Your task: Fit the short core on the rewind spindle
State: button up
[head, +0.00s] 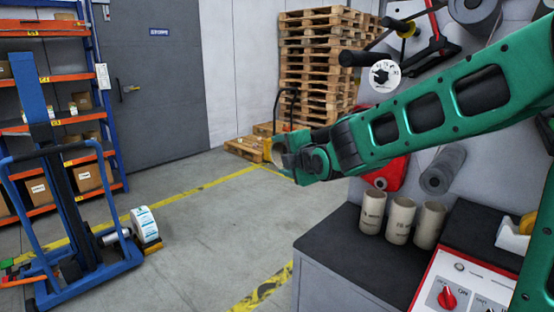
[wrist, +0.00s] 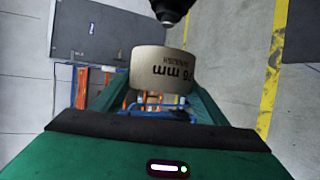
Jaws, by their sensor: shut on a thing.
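My gripper (wrist: 160,100) is shut on a beige cardboard core (wrist: 162,70) printed "76 mm". The core shows between the green fingers in the wrist view, with its print upside down. In the head view my gripper (head: 285,158) is out over the aisle, left of the machine, and only a sliver of the core shows. A black bar (head: 360,59) sticks out left from the machine's grey panel, above my arm. I cannot tell for certain whether it is the rewind spindle. A dark rounded end (wrist: 172,8) shows beyond the core in the wrist view, apart from it.
Three beige cores (head: 400,220) stand on the dark counter (head: 345,250). A grey roller (head: 443,168) and a red part (head: 388,176) are behind them. A red-knobbed control box (head: 460,290) is at front right.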

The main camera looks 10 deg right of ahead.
jog(key=shift+w+d, duration=3.1)
jog(key=shift+d, duration=1.15)
jog(key=shift+w+d, duration=3.05)
jog(key=shift+d, duration=1.15)
jog(key=shift+w+d, duration=3.1)
jog(key=shift+d, duration=1.15)
jog(key=shift+c, duration=0.6)
jog(key=o, duration=1.2)
jog(key=shift+f, duration=0.1)
jog(key=shift+o, duration=0.2)
jog(key=shift+d, duration=0.1)
jog(key=s+d+r, duration=0.2)
jog(key=s+d, duration=0.2)
jog(key=s, duration=0.1)
jog(key=shift+s, duration=0.15)
